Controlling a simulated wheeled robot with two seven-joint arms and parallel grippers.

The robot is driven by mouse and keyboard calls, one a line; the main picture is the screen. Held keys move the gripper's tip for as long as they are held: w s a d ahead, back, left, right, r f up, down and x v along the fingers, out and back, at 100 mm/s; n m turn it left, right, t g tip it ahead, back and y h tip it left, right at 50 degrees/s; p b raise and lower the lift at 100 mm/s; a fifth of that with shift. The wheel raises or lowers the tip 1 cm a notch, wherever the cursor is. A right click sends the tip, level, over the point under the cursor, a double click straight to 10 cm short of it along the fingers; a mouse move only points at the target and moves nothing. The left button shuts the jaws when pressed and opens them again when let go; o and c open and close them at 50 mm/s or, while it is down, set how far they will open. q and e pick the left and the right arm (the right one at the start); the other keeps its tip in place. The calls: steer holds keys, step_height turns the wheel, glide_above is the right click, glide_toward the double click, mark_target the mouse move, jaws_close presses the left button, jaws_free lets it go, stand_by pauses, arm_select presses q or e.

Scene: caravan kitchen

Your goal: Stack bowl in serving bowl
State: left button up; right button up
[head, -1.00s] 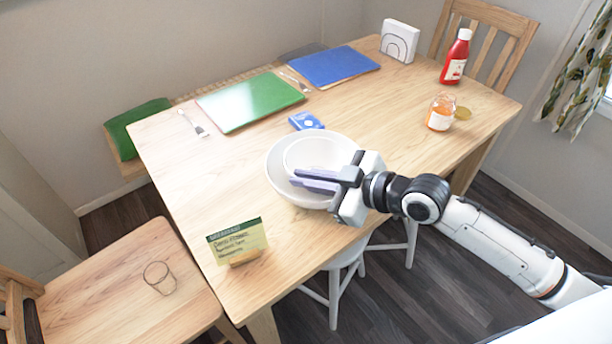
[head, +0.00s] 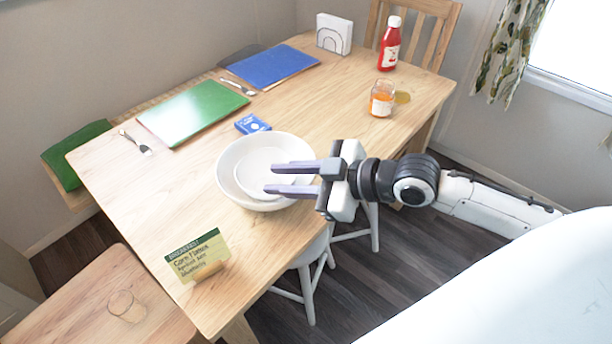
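A large white serving bowl (head: 228,154) stands on the wooden table near its front edge. A smaller white bowl (head: 256,170) sits inside it, low within its rim and towards its front right. My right gripper (head: 268,179) comes in from the right with its two fingers apart. The fingertips are over the right part of the bowls in the picture, and nothing shows between them. Whether a finger touches a rim I cannot tell. My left gripper is not in view.
A blue card box (head: 252,124) lies behind the bowls. A green board (head: 193,112), a blue board (head: 268,67) and forks lie farther back. A jar (head: 382,98) and a ketchup bottle (head: 390,44) stand at the back right. A sign (head: 198,257) stands front left.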

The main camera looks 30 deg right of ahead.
steer(key=shift+v, duration=2.95)
steer(key=s+f+m+g+h, duration=0.7)
steer(key=s+f+m+h, duration=0.15)
steer(key=s+f, duration=0.85)
steer(key=w+a+f+t+y, duration=0.2)
steer(key=w+a+f+t, duration=0.1)
steer(key=f, duration=0.8)
steer(key=shift+w+a+f+m+t+y, duration=0.15)
steer(key=shift+w+a+m+t+y, duration=0.15)
steer(key=shift+a+t, duration=0.65)
steer(key=shift+d, duration=0.1)
